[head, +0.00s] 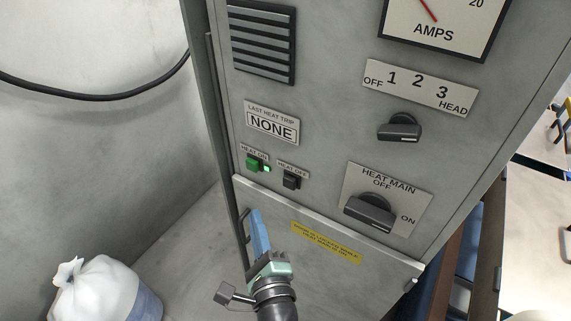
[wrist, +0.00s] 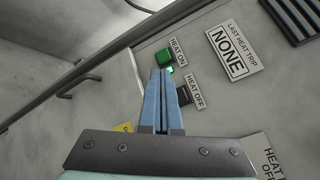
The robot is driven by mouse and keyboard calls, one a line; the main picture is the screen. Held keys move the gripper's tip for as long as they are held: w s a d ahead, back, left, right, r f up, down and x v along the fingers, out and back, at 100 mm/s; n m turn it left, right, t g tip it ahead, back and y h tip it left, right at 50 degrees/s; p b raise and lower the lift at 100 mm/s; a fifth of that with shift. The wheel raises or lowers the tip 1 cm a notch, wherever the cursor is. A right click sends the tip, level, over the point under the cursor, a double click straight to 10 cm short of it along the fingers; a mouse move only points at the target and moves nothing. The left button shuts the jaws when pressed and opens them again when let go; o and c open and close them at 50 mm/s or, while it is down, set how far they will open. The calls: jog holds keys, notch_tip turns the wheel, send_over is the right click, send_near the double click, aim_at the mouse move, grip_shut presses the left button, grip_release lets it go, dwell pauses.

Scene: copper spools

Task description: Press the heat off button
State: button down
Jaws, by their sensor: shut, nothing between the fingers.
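The heat off button (head: 291,182) is a small black block under its "HEAT OFF" label on the grey cabinet panel. In the wrist view the heat off button (wrist: 184,94) shows just right of my fingertips, partly hidden by them. The green heat on button (head: 253,163) is to its left, with a small lit green lamp (head: 267,169) beside it. My gripper (head: 256,215) has blue fingers, shut and empty, below and left of the heat off button in the head view. In the wrist view my gripper (wrist: 160,72) points towards the panel between the two buttons. I cannot tell whether it touches the panel.
The heat main knob (head: 370,212) and a smaller selector knob (head: 399,127) stick out to the right. A door with a yellow label (head: 327,243) is below the buttons. A white bag (head: 97,290) stands at lower left. A black cable (head: 95,98) hangs on the wall.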

aim_at(290, 183)
jog(key=shift+s+d+f+m+p, duration=0.1)
jog(key=shift+s+f+m+p, duration=0.4)
jog(key=shift+s+m, duration=0.2)
jog(key=shift+w, duration=0.15)
jog(key=w+d+b, duration=0.1)
jog(key=w+d, duration=0.4)
jog(key=w, duration=0.2)
jog(key=shift+d+b, duration=0.1)
jog(key=shift+b, duration=0.2)
dwell(1.7)
jog(key=shift+w+d, duration=0.2)
jog(key=shift+w, duration=0.15)
jog(key=shift+w+d, duration=0.3)
jog(key=shift+w, duration=0.05)
dwell(0.8)
jog(key=shift+r, duration=0.1)
jog(key=shift+s+a, duration=0.55)
jog(key=shift+s, duration=0.15)
